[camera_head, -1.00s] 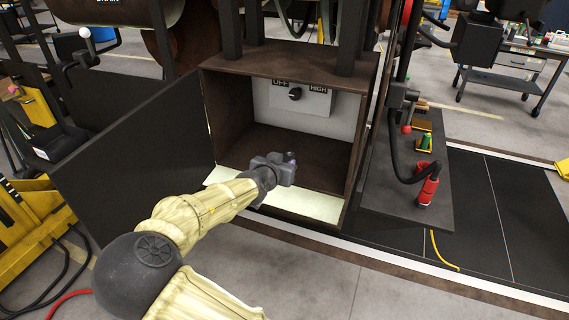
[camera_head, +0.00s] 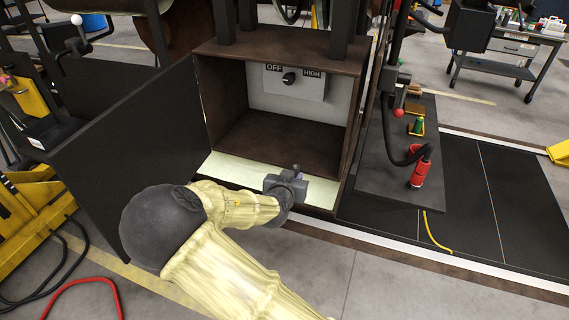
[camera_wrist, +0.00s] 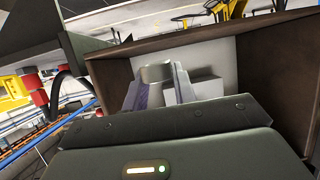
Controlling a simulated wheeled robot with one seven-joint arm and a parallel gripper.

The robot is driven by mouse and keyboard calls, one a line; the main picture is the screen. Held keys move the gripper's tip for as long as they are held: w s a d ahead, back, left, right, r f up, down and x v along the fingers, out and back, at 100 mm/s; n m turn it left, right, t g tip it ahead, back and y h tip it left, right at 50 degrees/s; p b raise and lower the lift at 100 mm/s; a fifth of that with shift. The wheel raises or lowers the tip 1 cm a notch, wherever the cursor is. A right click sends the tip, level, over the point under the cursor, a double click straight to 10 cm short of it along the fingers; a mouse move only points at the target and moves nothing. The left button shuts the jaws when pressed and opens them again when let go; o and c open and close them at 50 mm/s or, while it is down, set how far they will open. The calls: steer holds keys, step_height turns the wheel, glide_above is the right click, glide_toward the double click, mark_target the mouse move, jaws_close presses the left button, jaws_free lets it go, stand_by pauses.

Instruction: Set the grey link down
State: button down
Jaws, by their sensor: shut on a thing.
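My gripper (camera_head: 290,183) is at the front of the open brown cabinet, over its pale front ledge, towards the right end. In the wrist view my gripper (camera_wrist: 158,88) has its two fingers closed on a small grey piece, the grey link (camera_wrist: 155,73). Only the link's rounded end shows between the fingertips; the rest is hidden. In the head view the link is too small and too covered by the gripper to make out clearly. No support touching the link is visible.
The brown cabinet (camera_head: 207,105) holds a grey panel with an OFF/HIGH knob (camera_head: 289,78); its floor looks bare. A black door (camera_head: 130,150) stands open at left. At right, a dark shelf (camera_head: 375,170) carries a red cylinder (camera_head: 420,172) and a green item (camera_head: 418,126).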

steer(key=s+d+f+n+y, duration=0.1)
steer(key=s+d+f, duration=0.2)
steer(key=f, duration=0.4)
steer(key=s+d+f+n+y, duration=0.1)
steer(key=s+d+f, duration=0.2)
steer(key=d+f, duration=0.3)
steer(key=s+d+f+n+y, duration=0.1)
steer(key=s+d+f, duration=0.2)
steer(key=f, duration=0.6)
steer(key=shift+s+d+y, duration=0.3)
steer(key=shift+s+d, duration=0.05)
steer(key=shift+d, duration=0.35)
